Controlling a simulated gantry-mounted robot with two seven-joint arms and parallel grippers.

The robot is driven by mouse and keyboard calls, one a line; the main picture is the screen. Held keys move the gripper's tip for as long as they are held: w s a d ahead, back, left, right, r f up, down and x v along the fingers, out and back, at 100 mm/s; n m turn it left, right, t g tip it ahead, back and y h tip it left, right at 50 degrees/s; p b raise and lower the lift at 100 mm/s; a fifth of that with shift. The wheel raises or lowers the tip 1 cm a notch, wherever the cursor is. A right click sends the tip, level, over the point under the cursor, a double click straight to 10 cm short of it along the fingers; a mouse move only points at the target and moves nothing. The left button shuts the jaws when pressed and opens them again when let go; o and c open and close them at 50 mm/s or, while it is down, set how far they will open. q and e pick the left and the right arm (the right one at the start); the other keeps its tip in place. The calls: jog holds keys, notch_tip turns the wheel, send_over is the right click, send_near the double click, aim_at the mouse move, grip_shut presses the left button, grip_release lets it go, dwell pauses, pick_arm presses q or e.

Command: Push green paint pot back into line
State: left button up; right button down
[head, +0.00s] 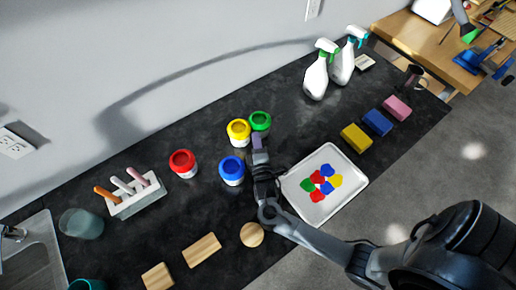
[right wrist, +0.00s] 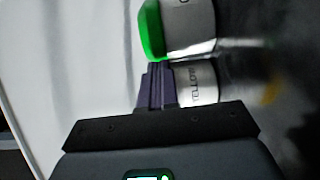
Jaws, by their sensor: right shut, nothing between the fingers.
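The green paint pot (head: 260,121), a white jar with a green lid, stands upright towards the back of the black counter. In the right wrist view the green pot (right wrist: 152,28) shows at the top. The yellow pot (head: 238,132) is close on its left; the red pot (head: 183,163) is farther left and the blue pot (head: 231,170) nearer the front. My right gripper (head: 257,140) is shut and empty, its tips just in front of the green pot. In the right wrist view the fingers (right wrist: 158,66) appear at its edge; I cannot tell whether they touch. My left gripper is out of view.
A white tray (head: 343,197) with paint blobs lies right of my gripper. Spray bottles (head: 316,79) stand behind, sponges (head: 377,122) lie at right. A brush holder (head: 136,195) and wooden blocks (head: 202,250) are at left and front.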

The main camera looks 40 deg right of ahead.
aim_at(263, 130)
jog(key=shift+w+d, duration=0.25)
jog(key=shift+w, duration=0.1)
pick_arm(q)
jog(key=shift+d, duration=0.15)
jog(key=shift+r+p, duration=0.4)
pick_arm(e)
jog(key=shift+d+r, duration=0.15)
jog(key=shift+d, duration=0.15)
jog(key=d+p, duration=0.1)
jog(key=w+d+p, duration=0.1)
jog(key=d, duration=0.1)
jog(key=shift+d, duration=0.4)
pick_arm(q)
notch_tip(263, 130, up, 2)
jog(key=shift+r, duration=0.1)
pick_arm(e)
jog(key=shift+a+f, duration=0.1)
jog(key=shift+f, duration=0.1)
